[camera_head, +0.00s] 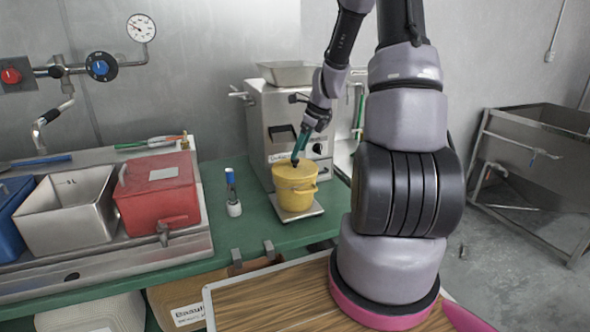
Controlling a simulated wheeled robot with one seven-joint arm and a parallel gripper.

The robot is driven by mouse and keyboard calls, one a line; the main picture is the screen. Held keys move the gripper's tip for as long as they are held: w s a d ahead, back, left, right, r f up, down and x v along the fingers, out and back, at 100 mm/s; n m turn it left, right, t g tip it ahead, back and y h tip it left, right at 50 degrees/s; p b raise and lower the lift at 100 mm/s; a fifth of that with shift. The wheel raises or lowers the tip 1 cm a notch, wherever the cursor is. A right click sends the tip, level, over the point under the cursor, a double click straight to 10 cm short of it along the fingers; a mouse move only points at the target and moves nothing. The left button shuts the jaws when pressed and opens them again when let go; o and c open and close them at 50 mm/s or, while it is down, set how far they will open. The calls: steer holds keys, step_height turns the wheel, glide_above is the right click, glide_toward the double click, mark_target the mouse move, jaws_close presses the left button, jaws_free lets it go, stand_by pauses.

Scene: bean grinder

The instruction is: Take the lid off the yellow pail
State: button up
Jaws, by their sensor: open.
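The yellow pail (296,198) stands upright on a small metal plate at the front of the steel grinder. Its yellow lid (304,173) sits on top, with a small dark knob at the middle. My gripper (296,157) comes down from above with its teal fingers at the knob. The fingers are open. From this view I cannot tell whether they touch the knob or straddle it. The knob is partly hidden by the fingers.
The grinder (262,127) stands right behind the pail. A small bottle with a blue top (232,192) stands to the left on the green table (232,225). A red bin (160,190) and a steel bin (68,215) lie farther left. A sink (535,150) is at the right.

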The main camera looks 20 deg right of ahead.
mark_target(297, 159)
steer(key=x, duration=0.3)
steer(key=shift+w+f, duration=0.1)
steer(key=shift+f, duration=0.1)
steer(key=shift+c, duration=0.3)
jaws_close()
